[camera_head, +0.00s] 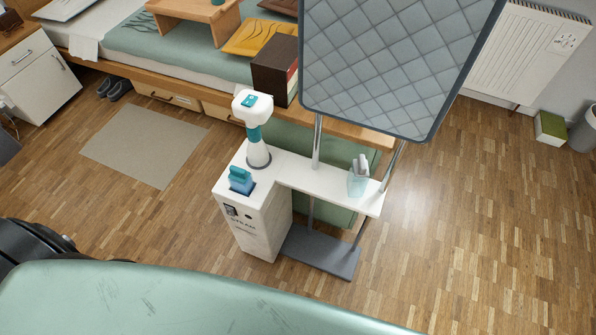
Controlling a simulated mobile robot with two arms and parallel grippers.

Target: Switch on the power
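A white garment-steamer station (262,225) stands on the floor in the middle of the view, with "STEAM" lettering on its front. A small dark panel (231,211) is on the upper left of that front; it is too small to tell whether it is a switch or its state. A white and teal hand steamer (255,130) stands upright on the station's top. A blue-teal part (240,180) sits in a recess in front of it. Neither of my grippers is in view.
A grey quilted board (390,65) rises on metal poles behind the station. A white shelf (330,185) carries a clear cup (357,178). A bed (170,50) is behind. A pale green surface (200,300) spans the bottom edge.

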